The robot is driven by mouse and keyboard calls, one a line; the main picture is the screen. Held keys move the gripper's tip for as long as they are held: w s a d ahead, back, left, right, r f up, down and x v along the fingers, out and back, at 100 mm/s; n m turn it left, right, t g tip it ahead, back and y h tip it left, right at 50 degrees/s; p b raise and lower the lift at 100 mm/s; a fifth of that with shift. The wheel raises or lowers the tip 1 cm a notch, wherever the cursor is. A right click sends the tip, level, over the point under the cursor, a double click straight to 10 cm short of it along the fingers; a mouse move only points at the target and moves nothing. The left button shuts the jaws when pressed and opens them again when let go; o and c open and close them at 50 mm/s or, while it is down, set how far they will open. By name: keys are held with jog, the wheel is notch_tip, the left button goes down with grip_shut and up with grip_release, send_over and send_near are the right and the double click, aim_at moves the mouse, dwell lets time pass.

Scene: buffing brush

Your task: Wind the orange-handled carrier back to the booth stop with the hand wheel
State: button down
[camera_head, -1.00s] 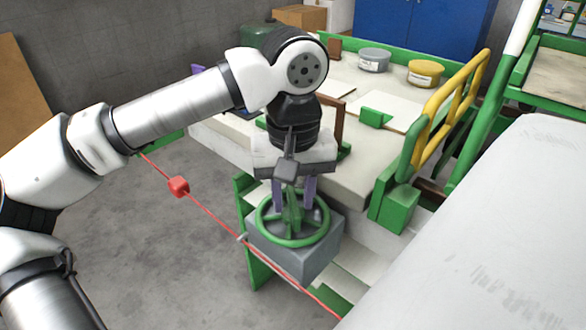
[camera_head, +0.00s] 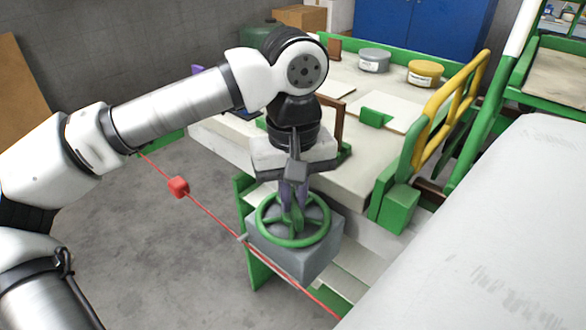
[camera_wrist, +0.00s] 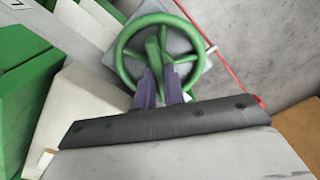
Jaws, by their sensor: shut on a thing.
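The green hand wheel (camera_head: 266,232) lies flat on top of a grey box (camera_head: 305,262) at the front of the bench. It also shows in the wrist view (camera_wrist: 119,62). My gripper (camera_head: 295,203) points down over the wheel, its purple fingers shut on a green upright part near the wheel's middle. In the wrist view the fingertips (camera_wrist: 160,84) are close together at that part, which they partly cover. I see no clearly orange handle; a yellow tubular rail (camera_head: 440,112) stands on a green frame at the right, and I cannot tell whether it belongs to the carrier.
A grey tub (camera_head: 374,61) and a yellow tub (camera_head: 425,73) stand on the bench (camera_head: 345,165). A large pale surface (camera_head: 500,220) fills the right foreground. Floor at left is clear.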

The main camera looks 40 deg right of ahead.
aim_at(293, 199)
jog(key=n, duration=1.2)
jog(key=shift+n, duration=2)
jog(key=c, duration=1.5)
grip_release()
jog(key=shift+r, duration=0.1)
notch_tip(293, 199, up, 14)
jog(key=p, duration=0.3)
